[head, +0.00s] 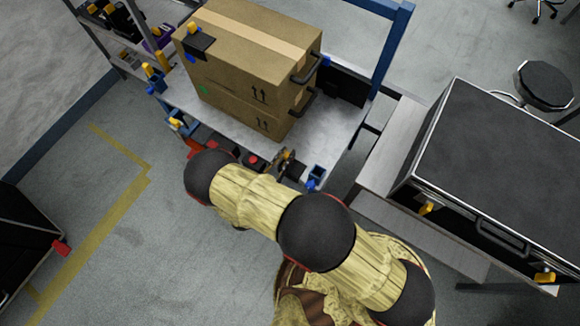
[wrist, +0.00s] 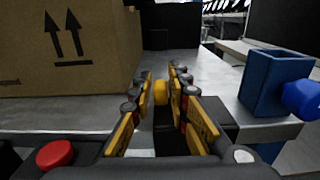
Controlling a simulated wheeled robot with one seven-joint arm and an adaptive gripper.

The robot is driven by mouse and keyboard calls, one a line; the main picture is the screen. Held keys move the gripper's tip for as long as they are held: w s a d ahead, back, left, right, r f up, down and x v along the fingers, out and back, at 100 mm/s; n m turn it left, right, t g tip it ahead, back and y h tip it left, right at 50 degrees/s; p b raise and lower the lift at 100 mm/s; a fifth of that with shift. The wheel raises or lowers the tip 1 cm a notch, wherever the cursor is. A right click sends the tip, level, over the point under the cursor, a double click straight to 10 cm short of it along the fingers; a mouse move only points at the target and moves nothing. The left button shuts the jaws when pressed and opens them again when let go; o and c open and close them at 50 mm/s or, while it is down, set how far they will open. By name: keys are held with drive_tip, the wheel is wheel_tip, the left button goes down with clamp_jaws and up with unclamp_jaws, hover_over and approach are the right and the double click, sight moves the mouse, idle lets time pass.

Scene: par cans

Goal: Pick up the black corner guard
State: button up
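A black piece with a yellow knob (wrist: 160,93) stands at the near edge of the grey tabletop, between my fingers in the wrist view; its black body (wrist: 216,128) runs partly under the right finger. It looks like the corner guard, but my fingers cover much of it. My gripper (wrist: 163,76) is open, with a finger on each side of the knob; I cannot tell whether they touch it. In the head view my gripper (head: 285,160) is small at the table's front edge. Another black piece (head: 199,45) with a yellow knob sits over the top left corner of the cardboard box.
Stacked cardboard boxes (head: 250,75) stand on the table (head: 335,120), close left of my gripper. A blue bracket (wrist: 276,85) is on the table corner to the right. A black case (head: 500,140) stands further right. A red button (wrist: 55,155) shows at lower left.

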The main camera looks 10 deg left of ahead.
clamp_jaws()
idle(0.3)
